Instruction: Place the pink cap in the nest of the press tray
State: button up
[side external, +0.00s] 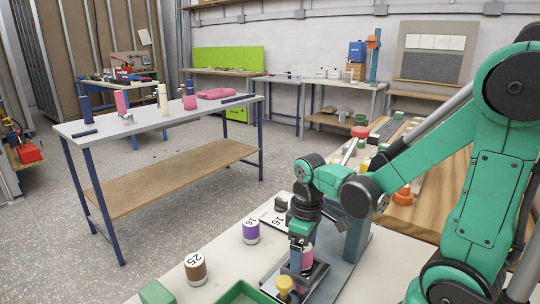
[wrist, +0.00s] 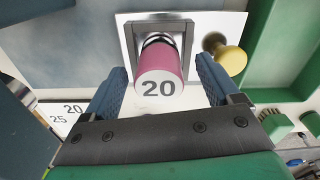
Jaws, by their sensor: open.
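The pink cap (wrist: 158,88), marked 20 on its white top, stands at the square grey nest (wrist: 158,38) of the press tray (wrist: 127,24). I cannot tell whether it is fully seated. A shiny metal part shows beyond the cap inside the nest. My gripper (wrist: 160,68) is open, with one blue finger on each side of the cap and a visible gap to each. In the side view my gripper (side external: 296,256) is low over the tray, next to the pink cap (side external: 307,258), and partly hides the nest. The tray's yellow knob (wrist: 231,60) stands beside the nest.
A purple cap (side external: 251,231) marked 16 and a brown cap (side external: 195,268) marked 25 stand left on the bench. A green bin (side external: 238,292) and a green block (side external: 157,292) are at the front. The grey press column (side external: 357,232) rises close behind my gripper.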

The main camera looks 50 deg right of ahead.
notch_tip(320, 180, up, 12)
jog(key=w+a+f+m+t, duration=0.1)
jog(key=w+a+f+t, duration=0.2)
jog(key=a+t, duration=0.3)
jog(key=shift+w+f+m+t, duration=0.25)
jog(key=shift+m+t, duration=0.15)
jog(key=shift+t, duration=0.2)
dwell(0.4)
